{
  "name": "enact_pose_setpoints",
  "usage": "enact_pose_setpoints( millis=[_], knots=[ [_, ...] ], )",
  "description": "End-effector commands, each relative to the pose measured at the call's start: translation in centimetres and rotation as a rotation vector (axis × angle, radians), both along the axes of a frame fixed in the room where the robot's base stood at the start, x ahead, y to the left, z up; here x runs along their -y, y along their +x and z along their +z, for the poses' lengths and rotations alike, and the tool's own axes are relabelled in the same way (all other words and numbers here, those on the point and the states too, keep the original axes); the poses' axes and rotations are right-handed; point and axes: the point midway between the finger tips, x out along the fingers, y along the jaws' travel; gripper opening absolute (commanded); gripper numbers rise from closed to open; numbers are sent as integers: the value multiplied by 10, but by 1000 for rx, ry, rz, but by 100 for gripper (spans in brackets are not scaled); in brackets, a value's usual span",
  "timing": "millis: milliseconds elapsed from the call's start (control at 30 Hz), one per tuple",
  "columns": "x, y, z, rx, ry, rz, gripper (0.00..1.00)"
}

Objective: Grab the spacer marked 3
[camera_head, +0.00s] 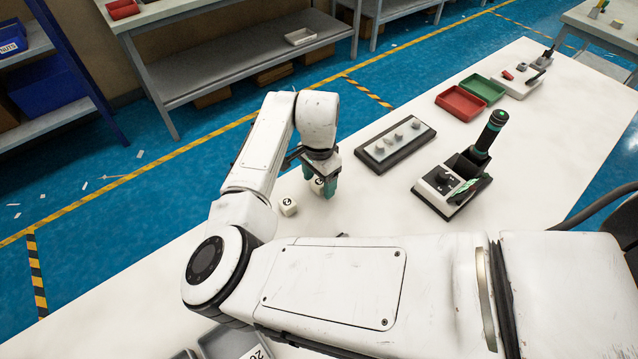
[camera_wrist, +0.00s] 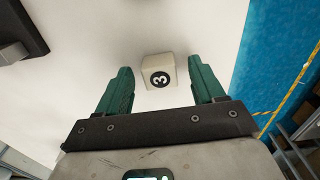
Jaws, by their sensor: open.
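The spacer marked 3 (camera_wrist: 157,69) is a small off-white cube with a black round mark bearing a white 3. In the wrist view it lies on the white table between the two green fingers of my gripper (camera_wrist: 160,88), near the fingertips, with a gap on each side. My gripper is open and points down at the table.
A dark-framed tray with several grey knobs (camera_head: 396,144) lies right of my gripper. The table's left edge borders the blue floor (camera_head: 130,205).

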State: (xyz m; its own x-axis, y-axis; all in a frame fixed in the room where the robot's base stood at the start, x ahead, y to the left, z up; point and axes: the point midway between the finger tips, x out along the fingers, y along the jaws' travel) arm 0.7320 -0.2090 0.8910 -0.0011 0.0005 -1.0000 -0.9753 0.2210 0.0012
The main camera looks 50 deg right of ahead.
Motion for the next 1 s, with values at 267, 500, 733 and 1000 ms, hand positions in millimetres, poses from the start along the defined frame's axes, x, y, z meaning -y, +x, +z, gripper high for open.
enact_pose_setpoints(
  millis=[267,500,733,1000],
  knots=[
    [0,0,0,0,0,0,55],
    [0,0,0,0,0,0,32],
    [0,0,0,0,0,0,10],
    [0,0,1,1,0,0,8]
  ],
)
